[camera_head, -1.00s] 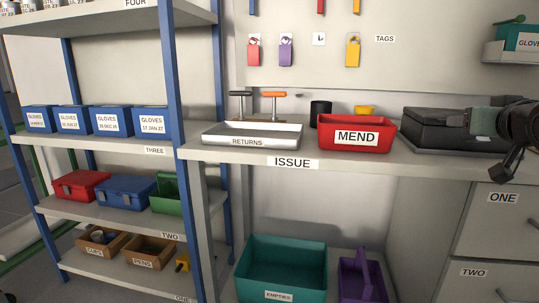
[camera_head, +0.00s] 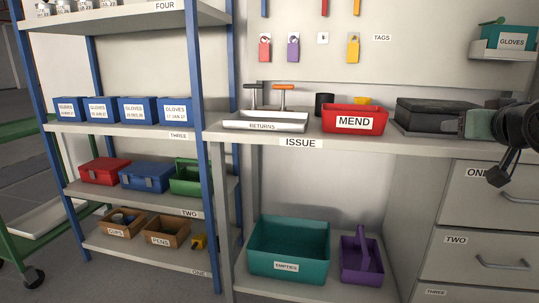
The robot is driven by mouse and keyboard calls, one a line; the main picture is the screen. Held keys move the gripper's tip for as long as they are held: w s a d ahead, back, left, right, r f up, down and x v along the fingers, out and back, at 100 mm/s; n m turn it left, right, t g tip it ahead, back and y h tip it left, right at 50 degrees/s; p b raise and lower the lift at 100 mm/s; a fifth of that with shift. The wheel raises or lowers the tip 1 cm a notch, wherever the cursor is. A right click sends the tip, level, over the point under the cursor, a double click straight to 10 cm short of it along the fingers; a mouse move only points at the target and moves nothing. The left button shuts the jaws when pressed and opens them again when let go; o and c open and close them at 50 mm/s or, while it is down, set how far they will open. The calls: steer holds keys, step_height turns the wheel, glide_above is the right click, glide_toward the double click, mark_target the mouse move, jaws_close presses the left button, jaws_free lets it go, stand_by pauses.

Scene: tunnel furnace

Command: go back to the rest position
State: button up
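My arm reaches in from the right edge, in front of the bench. My gripper (camera_head: 478,125) is at its left end, a grey-green and dark shape overlapping the right part of the black case (camera_head: 430,116) in the picture. Its fingers are not clear enough to tell open from shut, and I see no object held in it. I cannot tell how far it is from the case.
The ISSUE bench (camera_head: 285,134) carries a RETURNS tray (camera_head: 265,126) and a red MEND bin (camera_head: 355,125). Below are a teal EMPTIES bin (camera_head: 288,267) and a purple caddy (camera_head: 361,262). A blue-posted shelf (camera_head: 206,200) stands left, drawers (camera_head: 495,200) right.

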steer(key=s+a+f+n+g+y, duration=0.25)
steer(key=a+f, duration=0.35)
steer(key=a, duration=0.3)
steer(key=s+a+f+n+g+y, duration=0.2)
steer(key=s+a+f+g, duration=0.2)
steer(key=a+f, duration=0.4)
steer(key=s+a+f+n+g, duration=0.3)
steer(key=s+a+f+g, duration=0.15)
steer(key=s, duration=0.55)
steer(key=s+a+f+n+g, duration=0.3)
steer(key=s+a, duration=0.3)
steer(key=s, duration=0.5)
step_height(320, 180, up, 29)
steer(key=p, duration=2.8)
steer(key=shift+w+h, duration=0.35)
steer(key=shift+h, duration=0.1)
steer(key=shift+d+f, duration=0.1)
